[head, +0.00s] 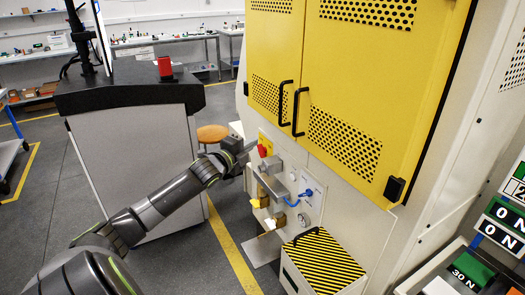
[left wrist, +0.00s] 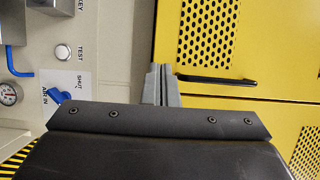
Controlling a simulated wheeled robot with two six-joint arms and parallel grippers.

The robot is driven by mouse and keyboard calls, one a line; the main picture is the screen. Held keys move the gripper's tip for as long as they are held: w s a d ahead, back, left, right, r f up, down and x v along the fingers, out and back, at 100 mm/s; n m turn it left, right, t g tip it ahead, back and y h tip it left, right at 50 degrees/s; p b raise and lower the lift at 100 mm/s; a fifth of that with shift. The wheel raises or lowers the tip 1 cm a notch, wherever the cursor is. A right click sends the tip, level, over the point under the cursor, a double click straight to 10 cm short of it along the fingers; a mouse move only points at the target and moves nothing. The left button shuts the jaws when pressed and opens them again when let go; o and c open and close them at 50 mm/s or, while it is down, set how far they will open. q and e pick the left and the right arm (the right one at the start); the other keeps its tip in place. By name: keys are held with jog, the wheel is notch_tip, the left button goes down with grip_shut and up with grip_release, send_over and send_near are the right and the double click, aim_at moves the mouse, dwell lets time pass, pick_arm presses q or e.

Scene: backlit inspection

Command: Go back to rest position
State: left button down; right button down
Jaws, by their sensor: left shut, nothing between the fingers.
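My left arm reaches from the bottom left to the front of the machine in the head view. My left gripper (head: 254,145) is shut and empty, close to the red knob (head: 263,151) on the control panel and below the yellow doors (head: 358,100). In the left wrist view its grey fingers (left wrist: 161,70) are together with nothing between them, in front of the edge between the beige panel and a yellow door (left wrist: 235,40). I cannot tell whether the fingertips touch anything. My right gripper is in neither view.
The panel carries a blue air valve (left wrist: 62,102), a white test button (left wrist: 62,53) and a gauge (left wrist: 10,94). Black door handles (head: 299,112) stick out above. A striped box (head: 322,262) stands below.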

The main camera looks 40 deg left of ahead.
pick_arm(q)
jog(key=s+a+f+n+g+y, duration=0.1)
jog(key=s+a+f+n+g, duration=0.2)
jog(key=f, duration=0.9)
jog(key=s+a+f+n+g+y, duration=0.15)
jog(key=s+f+n, duration=0.25)
jog(key=f, duration=0.8)
jog(key=s+d+f+n+g, duration=0.2)
jog(key=s+f, duration=0.3)
jog(key=f, duration=0.3)
jog(key=s+d+f+n+g, duration=0.2)
jog(key=s+f, duration=0.3)
jog(key=f, duration=0.3)
jog(key=s+d+f+n+g, duration=0.2)
jog(key=s+d+f, duration=0.5)
jog(key=s, duration=0.5)
jog(key=s+d+f+n+g+h, duration=0.1)
jog(key=s+d+f+n+g, duration=0.1)
jog(key=s+d+f, duration=0.6)
jog(key=s+d+f+n+g+h, duration=0.1)
jog(key=s+d+f+n+g, duration=0.2)
jog(key=s+d+f, duration=0.5)
jog(key=s+g, duration=0.1)
jog(key=s, duration=0.7)
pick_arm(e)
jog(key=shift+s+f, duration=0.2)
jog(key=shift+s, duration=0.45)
pick_arm(q)
jog(key=shift+d+h, duration=0.1)
jog(key=shift+h, duration=0.15)
